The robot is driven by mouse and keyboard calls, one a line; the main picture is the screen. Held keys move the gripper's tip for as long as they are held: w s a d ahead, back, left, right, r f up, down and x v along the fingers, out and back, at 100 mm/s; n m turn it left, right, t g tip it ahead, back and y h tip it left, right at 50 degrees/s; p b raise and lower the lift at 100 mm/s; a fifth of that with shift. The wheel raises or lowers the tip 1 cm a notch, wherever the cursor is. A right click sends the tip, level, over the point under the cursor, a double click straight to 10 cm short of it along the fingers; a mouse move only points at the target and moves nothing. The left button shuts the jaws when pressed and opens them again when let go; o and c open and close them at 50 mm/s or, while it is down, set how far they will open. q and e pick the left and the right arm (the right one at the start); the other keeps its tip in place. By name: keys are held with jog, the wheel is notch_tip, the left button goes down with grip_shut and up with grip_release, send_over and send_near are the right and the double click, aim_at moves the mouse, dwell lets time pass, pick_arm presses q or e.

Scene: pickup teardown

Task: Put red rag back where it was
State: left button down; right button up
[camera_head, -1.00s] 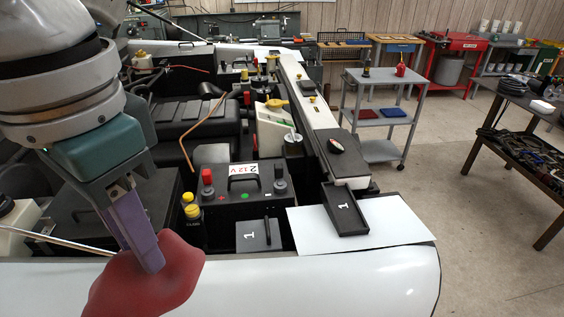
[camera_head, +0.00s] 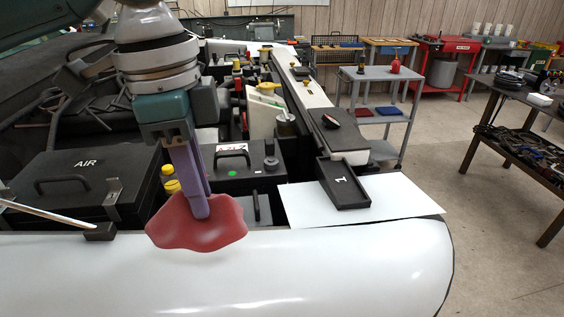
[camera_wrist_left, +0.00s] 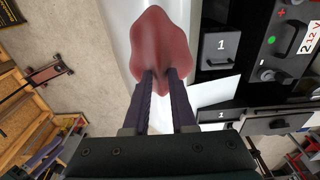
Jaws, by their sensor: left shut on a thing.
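The red rag (camera_head: 200,228) is in the head view at the lower left, over the white fender (camera_head: 330,262). My left gripper (camera_head: 200,208) points down with its purple fingers shut on the rag. In the left wrist view the rag (camera_wrist_left: 160,45) spreads beyond the fingertips (camera_wrist_left: 160,75), with the white fender behind it. I cannot tell whether the rag's underside touches the fender. My right gripper is not in view.
A black AIR box (camera_head: 85,185) stands left of the gripper. A battery (camera_head: 245,165) is behind it.

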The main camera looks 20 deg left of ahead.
pick_arm(q)
notch_tip(320, 180, down, 7)
jog(key=shift+r+p, duration=0.1)
jog(key=shift+p, duration=0.3)
jog(key=shift+f, duration=0.2)
jog(key=shift+f, duration=0.1)
